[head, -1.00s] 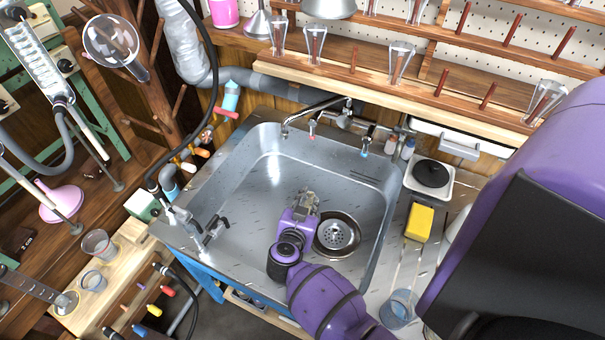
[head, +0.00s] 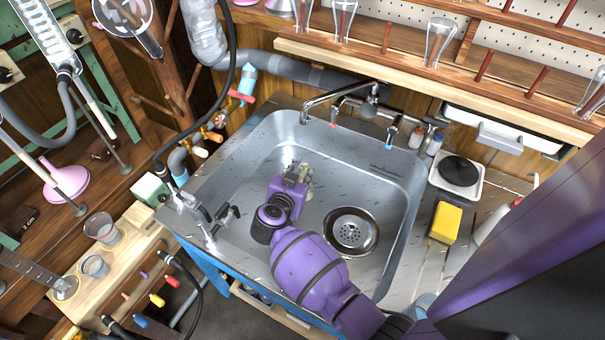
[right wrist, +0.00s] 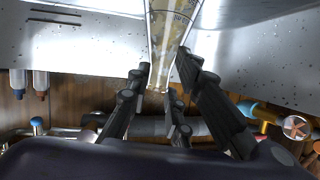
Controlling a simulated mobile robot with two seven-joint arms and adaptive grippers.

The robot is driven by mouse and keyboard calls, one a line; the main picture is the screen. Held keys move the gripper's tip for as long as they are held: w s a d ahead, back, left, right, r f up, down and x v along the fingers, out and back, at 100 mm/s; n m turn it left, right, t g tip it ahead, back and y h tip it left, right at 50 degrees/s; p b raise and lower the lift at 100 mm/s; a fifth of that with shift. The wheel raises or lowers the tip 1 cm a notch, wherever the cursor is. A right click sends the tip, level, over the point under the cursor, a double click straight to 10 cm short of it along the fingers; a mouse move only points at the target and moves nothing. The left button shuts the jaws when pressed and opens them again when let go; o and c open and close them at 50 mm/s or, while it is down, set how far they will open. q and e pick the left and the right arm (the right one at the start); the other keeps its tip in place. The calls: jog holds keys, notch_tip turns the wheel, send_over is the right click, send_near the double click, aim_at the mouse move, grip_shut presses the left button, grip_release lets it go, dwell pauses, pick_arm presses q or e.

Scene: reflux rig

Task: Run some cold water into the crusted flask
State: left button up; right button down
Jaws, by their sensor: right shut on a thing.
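My right gripper (head: 296,174) is low over the sink basin, left of and behind the drain. In the right wrist view its dark fingers (right wrist: 163,78) are shut on the crusted flask (right wrist: 168,40), a clear glass piece with yellowish crust inside. Only its narrowing part shows there, and the rest is cut off by the frame. In the head view the flask is mostly hidden by the gripper. The sink (head: 265,150) has a spout (head: 340,97) at its back edge, with a red-marked tap (head: 334,124) and a blue-marked tap (head: 391,137). No water stream shows. My left gripper is out of view.
The drain (head: 351,232) is open and clear. A yellow sponge (head: 445,222) and a hotplate (head: 459,171) are on the right counter. Smaller lab taps (head: 221,220) stand at the sink's left corner. Beakers (head: 102,228) are on the wooden bench at left.

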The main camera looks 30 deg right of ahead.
jog(key=shift+s+f, duration=0.1)
jog(key=shift+f, duration=0.1)
jog(key=shift+f, duration=0.15)
jog(key=c, duration=1.5)
grip_release()
jog(key=shift+v, duration=3.75)
